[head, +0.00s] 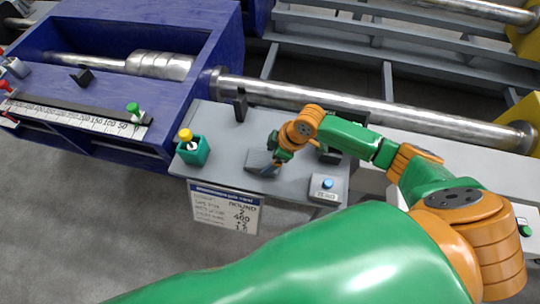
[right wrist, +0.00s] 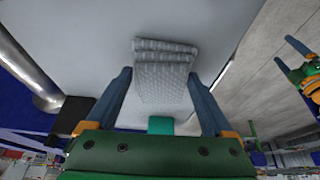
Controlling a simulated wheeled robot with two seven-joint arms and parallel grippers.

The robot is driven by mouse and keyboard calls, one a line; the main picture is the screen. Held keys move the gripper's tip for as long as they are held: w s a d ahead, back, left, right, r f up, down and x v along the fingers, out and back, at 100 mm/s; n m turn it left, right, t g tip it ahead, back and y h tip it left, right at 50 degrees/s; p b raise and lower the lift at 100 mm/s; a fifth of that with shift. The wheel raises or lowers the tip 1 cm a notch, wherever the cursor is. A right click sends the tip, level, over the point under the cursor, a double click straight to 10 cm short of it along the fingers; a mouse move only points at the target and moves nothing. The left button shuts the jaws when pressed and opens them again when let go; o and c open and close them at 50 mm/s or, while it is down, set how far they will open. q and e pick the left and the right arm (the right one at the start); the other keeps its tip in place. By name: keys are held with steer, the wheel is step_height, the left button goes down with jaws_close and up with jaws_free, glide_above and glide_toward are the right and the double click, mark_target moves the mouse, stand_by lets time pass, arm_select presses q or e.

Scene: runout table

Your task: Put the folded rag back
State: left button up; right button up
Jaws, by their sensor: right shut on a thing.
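The folded rag (head: 259,159) is a grey patterned cloth on or just over the grey runout table (head: 225,128). In the right wrist view the rag (right wrist: 163,72) lies between the two blue-grey fingers of my right gripper (right wrist: 162,100). This gripper (head: 271,165) is shut on the rag and reaches down to it from the right in the head view. I cannot tell whether the rag touches the table. My left gripper (right wrist: 289,56) shows only at the right edge of the right wrist view, apart from the table, with its fingers spread and nothing seen between them.
A teal box with a yellow top (head: 193,150) stands at the table's left end. A grey box with a blue button (head: 325,186) stands at the right. A black upright block (head: 240,104) is at the back. A steel bar (head: 370,107) runs behind. A sign (head: 226,208) hangs in front.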

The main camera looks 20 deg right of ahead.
steer(key=shift+f, duration=0.2)
steer(key=o, duration=1.1)
steer(key=shift+c, duration=0.2)
steer(key=shift+r, duration=0.25)
steer(key=v, duration=1.2)
steer(key=shift+p, duration=0.45)
steer(key=shift+w, duration=0.1)
